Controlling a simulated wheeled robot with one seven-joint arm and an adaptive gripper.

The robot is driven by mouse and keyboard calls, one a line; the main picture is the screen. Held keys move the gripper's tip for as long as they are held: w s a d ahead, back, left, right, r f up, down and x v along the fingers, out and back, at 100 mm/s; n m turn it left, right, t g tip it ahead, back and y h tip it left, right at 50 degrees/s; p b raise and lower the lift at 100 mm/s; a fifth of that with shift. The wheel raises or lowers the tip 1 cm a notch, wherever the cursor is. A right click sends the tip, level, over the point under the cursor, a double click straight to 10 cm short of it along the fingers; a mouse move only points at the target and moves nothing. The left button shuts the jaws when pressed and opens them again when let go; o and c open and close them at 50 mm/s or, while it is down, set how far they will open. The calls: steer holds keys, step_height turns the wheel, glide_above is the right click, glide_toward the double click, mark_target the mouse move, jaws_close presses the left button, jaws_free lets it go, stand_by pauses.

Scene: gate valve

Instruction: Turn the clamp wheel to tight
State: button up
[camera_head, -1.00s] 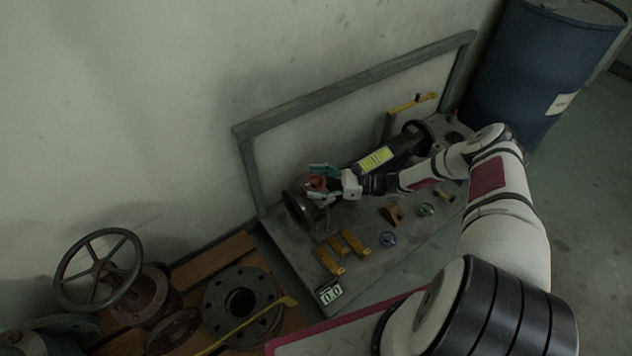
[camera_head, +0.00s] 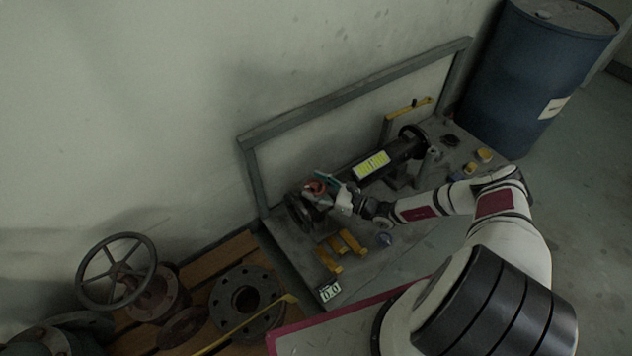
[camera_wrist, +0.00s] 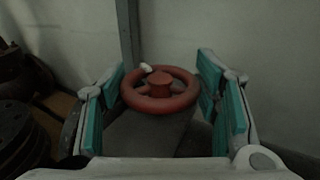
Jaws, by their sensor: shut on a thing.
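The red clamp wheel (camera_head: 314,187) sits on the dark valve fitting at the left end of the bench assembly. In the wrist view the wheel (camera_wrist: 160,92) shows as a red spoked ring with a raised hub and a white mark on its far left rim. My gripper (camera_head: 326,183) is at the wheel. The contact itself is dim. A dark pipe with a yellow-green label (camera_head: 371,166) runs to the right behind my gripper.
A blue drum (camera_head: 535,75) stands at the right. A pallet with a large handwheel (camera_head: 117,271) and flanges lies at the left. A wall is behind.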

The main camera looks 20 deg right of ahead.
stand_by(0.3)
steer(key=o, duration=1.1)
steer(key=shift+o, duration=0.2)
steer(key=shift+s, duration=0.1)
steer(key=v, duration=1.2)
steer(key=shift+r, duration=0.1)
